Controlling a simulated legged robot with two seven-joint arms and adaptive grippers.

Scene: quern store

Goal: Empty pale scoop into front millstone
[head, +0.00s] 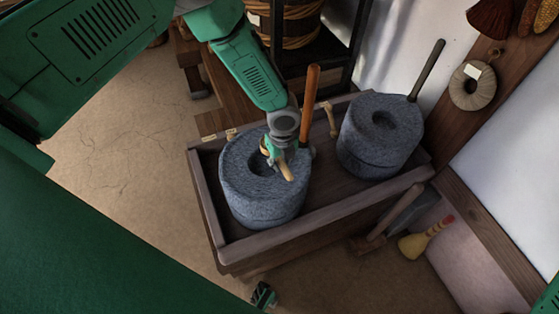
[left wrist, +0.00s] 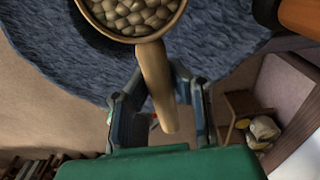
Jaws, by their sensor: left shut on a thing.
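The pale scoop (left wrist: 153,75) has a light wooden handle and a round bowl. In the left wrist view its bowl is full of pale round grains (left wrist: 130,14). My left gripper (head: 279,152) is shut on the scoop's handle, which points toward the camera. My right gripper (head: 263,295) shows small at the bottom edge.
Both millstones sit in a wooden trough (head: 215,235). The rear millstone (head: 378,140), with a dark upright handle (head: 428,70), stands to the right. A small broom (head: 420,242) leans by the wall. A roped barrel (head: 288,25) stands behind. The floor at left is clear.

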